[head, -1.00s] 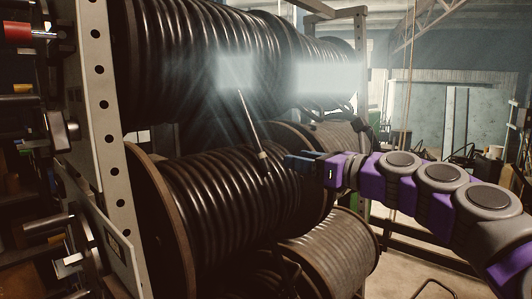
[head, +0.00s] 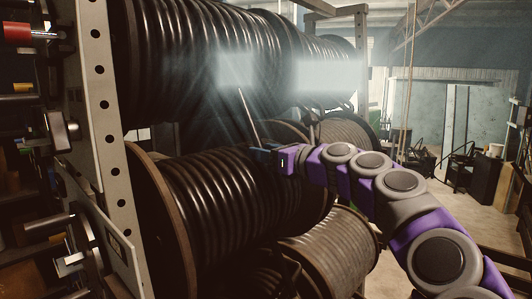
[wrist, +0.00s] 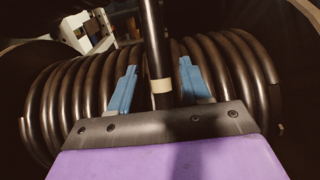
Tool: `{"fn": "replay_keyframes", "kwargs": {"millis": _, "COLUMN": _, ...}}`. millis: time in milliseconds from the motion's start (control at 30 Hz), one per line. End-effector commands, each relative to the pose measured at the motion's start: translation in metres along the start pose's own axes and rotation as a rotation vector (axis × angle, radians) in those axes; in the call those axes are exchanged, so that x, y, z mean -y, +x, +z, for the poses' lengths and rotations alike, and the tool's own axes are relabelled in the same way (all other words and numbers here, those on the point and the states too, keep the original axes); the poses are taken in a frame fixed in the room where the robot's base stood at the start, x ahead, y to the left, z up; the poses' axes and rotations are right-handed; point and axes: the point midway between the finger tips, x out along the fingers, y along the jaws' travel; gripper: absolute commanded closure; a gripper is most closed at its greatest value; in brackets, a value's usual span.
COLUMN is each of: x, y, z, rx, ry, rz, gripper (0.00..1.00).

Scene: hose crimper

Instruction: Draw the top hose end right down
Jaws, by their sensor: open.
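The top hose end (head: 248,115) hangs down at a slant from the black hose coiled on the upper reel (head: 175,50). In the wrist view the hose end (wrist: 153,40) comes down between the two blue fingers, with a pale band (wrist: 161,86) near its low end. My gripper (head: 257,152) is at the hose's lower part in the head view. In the wrist view my gripper (wrist: 158,70) is open, with a gap showing on both sides of the hose. In the head view my fingers hide the tip of the hose.
A lower reel of black hose (head: 225,195) lies right behind and below my gripper. A smaller reel (head: 330,250) stands lower right. The perforated rack post (head: 100,110) is at left. Open floor (head: 420,245) shows at right.

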Motion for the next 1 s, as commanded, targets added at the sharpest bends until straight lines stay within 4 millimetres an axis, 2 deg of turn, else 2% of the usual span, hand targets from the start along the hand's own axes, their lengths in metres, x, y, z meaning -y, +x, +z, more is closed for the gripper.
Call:
{"fn": "replay_keyframes", "kwargs": {"millis": 67, "x": 0.0002, "y": -0.0002, "z": 0.0001, "rx": 0.0, "ry": 0.0, "rz": 0.0, "gripper": 0.56}}
{"fn": "replay_keyframes", "kwargs": {"millis": 533, "x": 0.0008, "y": -0.0004, "z": 0.0002, "rx": 0.001, "ry": 0.0, "rz": -0.001, "gripper": 1.0}}
{"fn": "replay_keyframes", "kwargs": {"millis": 1000, "x": 0.0014, "y": -0.0016, "z": -0.0014, "rx": 0.0, "ry": 0.001, "rz": -0.001, "gripper": 1.0}}
